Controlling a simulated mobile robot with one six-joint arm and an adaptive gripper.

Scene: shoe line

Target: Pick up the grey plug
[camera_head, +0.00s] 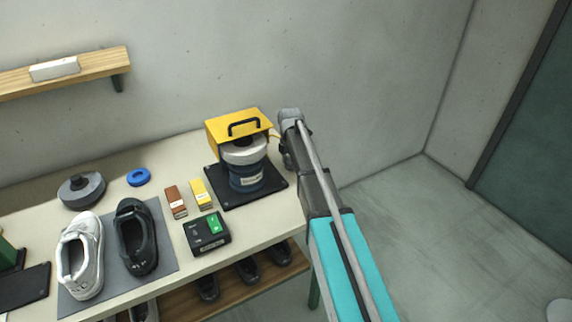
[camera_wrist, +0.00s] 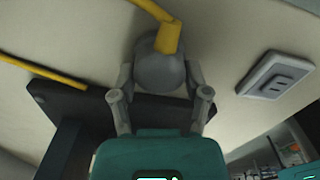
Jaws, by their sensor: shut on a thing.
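The grey plug (camera_wrist: 160,74), rounded with a thick yellow cord (camera_wrist: 167,38) at its far end, sits between the two fingers of my gripper (camera_wrist: 161,92) in the wrist view. My gripper is shut on it. In the head view my arm reaches to the right of the machine with the yellow hood (camera_head: 232,124), by the table's back right corner. The plug itself is hidden there behind my arm. A pale socket plate (camera_wrist: 275,76) with dark slots lies to the right of the plug in the wrist view, apart from it.
The machine's black base plate (camera_head: 247,194) is close to my arm. A green-button box (camera_head: 207,234), a brown block (camera_head: 174,201), a yellow block (camera_head: 201,194), a blue ring (camera_head: 139,177) and two shoes stand further left. Open floor (camera_head: 440,230) lies to the right.

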